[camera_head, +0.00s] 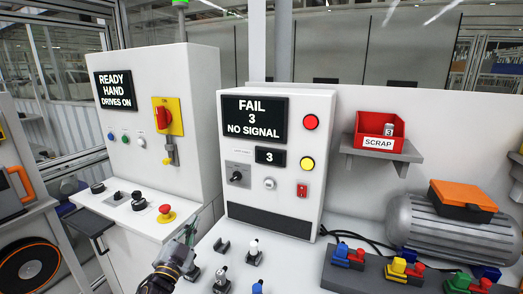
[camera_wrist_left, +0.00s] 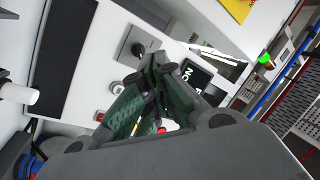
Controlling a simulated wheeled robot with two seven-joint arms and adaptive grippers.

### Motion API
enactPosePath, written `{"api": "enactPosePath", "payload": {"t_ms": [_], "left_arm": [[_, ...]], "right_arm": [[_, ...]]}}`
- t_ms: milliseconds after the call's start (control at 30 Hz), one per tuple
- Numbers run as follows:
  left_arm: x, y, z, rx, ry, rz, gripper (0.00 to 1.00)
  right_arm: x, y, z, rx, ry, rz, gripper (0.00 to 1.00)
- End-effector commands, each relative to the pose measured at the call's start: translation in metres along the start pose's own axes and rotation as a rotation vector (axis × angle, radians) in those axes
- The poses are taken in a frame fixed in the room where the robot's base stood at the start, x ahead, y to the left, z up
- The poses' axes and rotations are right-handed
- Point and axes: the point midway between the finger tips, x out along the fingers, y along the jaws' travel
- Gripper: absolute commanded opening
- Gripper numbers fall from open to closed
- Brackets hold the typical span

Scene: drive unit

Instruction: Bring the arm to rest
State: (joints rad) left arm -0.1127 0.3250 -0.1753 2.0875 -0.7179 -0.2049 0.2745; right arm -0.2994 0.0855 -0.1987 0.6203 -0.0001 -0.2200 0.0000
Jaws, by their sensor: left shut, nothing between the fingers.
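My left gripper (camera_head: 190,236) is at the lower middle of the head view, its arm coming up from the bottom edge. It is shut and empty, in front of the gap between the white control cabinet (camera_head: 168,78) and the white test box (camera_head: 270,205). In the left wrist view its green-padded fingers (camera_wrist_left: 150,92) are close together, with the tilted test box panel behind them. My right gripper is not seen.
The test box display (camera_head: 254,117) reads "FAIL 3 NO SIGNAL". A red scrap bin (camera_head: 379,131) on a shelf holds a small part marked 3. A red emergency knob (camera_head: 166,214), small stands (camera_head: 222,280), coloured connectors (camera_head: 349,256) and a ribbed motor (camera_head: 440,229) are nearby.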

Motion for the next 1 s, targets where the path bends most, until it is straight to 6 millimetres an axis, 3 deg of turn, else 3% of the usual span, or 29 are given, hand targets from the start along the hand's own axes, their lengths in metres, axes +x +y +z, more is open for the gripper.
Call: {"api": "enactPosePath", "payload": {"t_ms": [467,700,1000], "left_arm": [[-0.071,0.022,0.079,-0.215,-0.469,0.007,0.0],[-0.122,0.048,0.108,-0.308,-0.707,0.069,0.0],[-0.198,0.085,0.126,-0.409,-0.995,0.199,0.0]], "right_arm": [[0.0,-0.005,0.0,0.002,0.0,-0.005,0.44],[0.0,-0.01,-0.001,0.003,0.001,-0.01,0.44],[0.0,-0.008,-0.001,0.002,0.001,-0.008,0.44]]}}
